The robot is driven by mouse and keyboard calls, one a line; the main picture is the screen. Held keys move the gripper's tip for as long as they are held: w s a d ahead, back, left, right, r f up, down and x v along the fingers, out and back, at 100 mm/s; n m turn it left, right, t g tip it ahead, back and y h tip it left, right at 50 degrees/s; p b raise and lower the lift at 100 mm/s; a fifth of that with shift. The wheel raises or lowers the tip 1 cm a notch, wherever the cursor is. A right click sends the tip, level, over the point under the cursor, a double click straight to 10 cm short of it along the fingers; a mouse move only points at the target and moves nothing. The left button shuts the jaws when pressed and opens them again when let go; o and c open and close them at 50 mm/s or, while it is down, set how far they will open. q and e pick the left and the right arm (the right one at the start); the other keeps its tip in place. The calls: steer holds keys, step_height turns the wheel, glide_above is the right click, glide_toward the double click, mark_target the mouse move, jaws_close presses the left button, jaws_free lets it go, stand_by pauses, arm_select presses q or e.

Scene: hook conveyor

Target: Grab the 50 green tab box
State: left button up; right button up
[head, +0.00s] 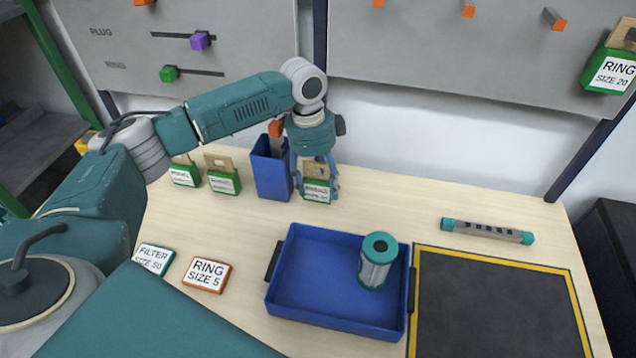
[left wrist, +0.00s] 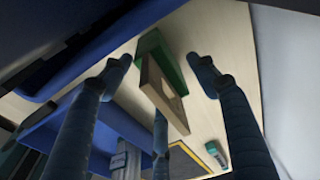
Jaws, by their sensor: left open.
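A green box with a tan tab and a white label (head: 317,197) stands upright on the table, right of a blue bin; its label is too small to read. My left gripper (head: 316,178) is open right over it, pointing down, with fingers on either side. In the left wrist view the green box (left wrist: 153,45) and its tan tab lie between the spread fingers of the left gripper (left wrist: 162,68), with gaps visible. Two similar green tab boxes stand further left, one at the far left (head: 184,175) and one beside it (head: 222,182); their labels are unreadable. My right gripper is not in view.
The tall blue bin (head: 270,178) stands close left of the gripper. A blue tray (head: 320,318) holds a teal-capped cylinder (head: 376,262). A dark yellow-edged mat (head: 490,300), a teal-ended bar (head: 486,231) and two label blocks, FILTER SIZE 50 (head: 153,259) and RING SIZE 5 (head: 206,275), lie around.

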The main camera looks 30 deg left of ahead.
arm_select(q)
steer(key=shift+d+f, duration=0.1)
steer(key=shift+f, duration=0.35)
steer(key=shift+c, duration=0.6)
steer(key=c, duration=1.1)
steer(key=shift+c, duration=0.2)
steer(key=shift+r, duration=0.2)
